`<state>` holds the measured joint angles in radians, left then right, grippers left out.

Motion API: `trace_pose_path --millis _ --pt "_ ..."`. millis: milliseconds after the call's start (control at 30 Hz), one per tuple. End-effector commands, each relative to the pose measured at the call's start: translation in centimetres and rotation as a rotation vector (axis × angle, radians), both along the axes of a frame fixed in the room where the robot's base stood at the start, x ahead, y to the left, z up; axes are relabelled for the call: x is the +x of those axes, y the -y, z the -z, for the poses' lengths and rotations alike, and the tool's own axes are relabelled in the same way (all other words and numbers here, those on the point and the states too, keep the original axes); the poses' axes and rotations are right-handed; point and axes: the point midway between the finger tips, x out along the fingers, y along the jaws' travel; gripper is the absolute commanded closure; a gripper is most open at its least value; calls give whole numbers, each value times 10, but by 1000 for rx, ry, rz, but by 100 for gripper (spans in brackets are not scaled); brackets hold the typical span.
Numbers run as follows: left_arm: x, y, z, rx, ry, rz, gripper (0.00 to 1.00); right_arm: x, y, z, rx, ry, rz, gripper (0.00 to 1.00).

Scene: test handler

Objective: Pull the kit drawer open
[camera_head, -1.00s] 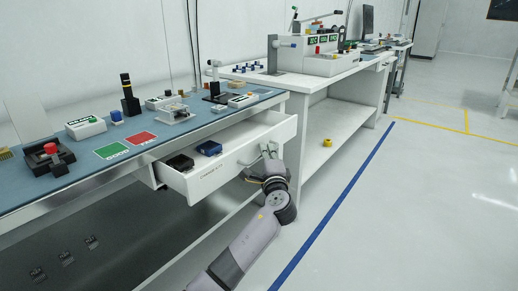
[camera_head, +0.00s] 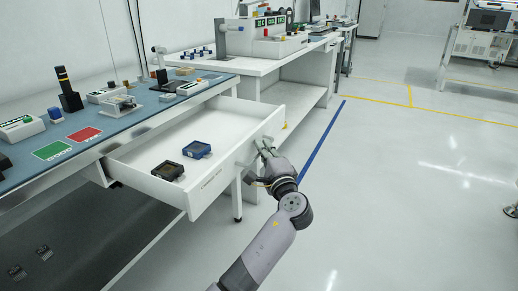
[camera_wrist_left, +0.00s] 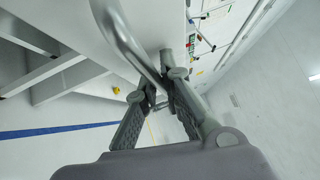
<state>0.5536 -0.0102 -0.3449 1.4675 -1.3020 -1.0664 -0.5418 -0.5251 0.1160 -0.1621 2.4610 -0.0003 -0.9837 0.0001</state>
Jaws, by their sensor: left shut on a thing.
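The white kit drawer (camera_head: 212,194) stands well out from under the blue-topped workbench in the head view. A black-framed item (camera_head: 168,171) and a blue-framed item (camera_head: 197,149) lie on its floor. My left gripper (camera_head: 265,150) is at the right part of the drawer front, at the handle. In the left wrist view the grey curved handle (camera_wrist_left: 128,42) passes between the fingers of my left gripper (camera_wrist_left: 158,85), which is shut on it. My right gripper is not in view.
The blue bench top (camera_head: 130,120) carries a green card, a red card and several small devices. A second white bench (camera_head: 265,64) stands behind. The floor (camera_head: 400,190) to the right is clear, with a blue line (camera_head: 322,140).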

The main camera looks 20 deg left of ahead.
Motion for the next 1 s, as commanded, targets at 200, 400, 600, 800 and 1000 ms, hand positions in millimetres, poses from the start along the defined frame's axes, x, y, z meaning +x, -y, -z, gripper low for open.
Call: trace_pose_path --millis 200,400,600,800,1000 --pt "0 -1 3 1 -7 -3 100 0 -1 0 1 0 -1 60" --pt "0 -1 2 0 -5 -3 82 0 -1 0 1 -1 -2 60" --pt "0 -1 1 0 -3 -2 72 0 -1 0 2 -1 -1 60" --pt "0 -1 0 0 -1 -1 72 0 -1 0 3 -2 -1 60" --pt "-10 9 3 0 -2 1 72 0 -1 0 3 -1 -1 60"
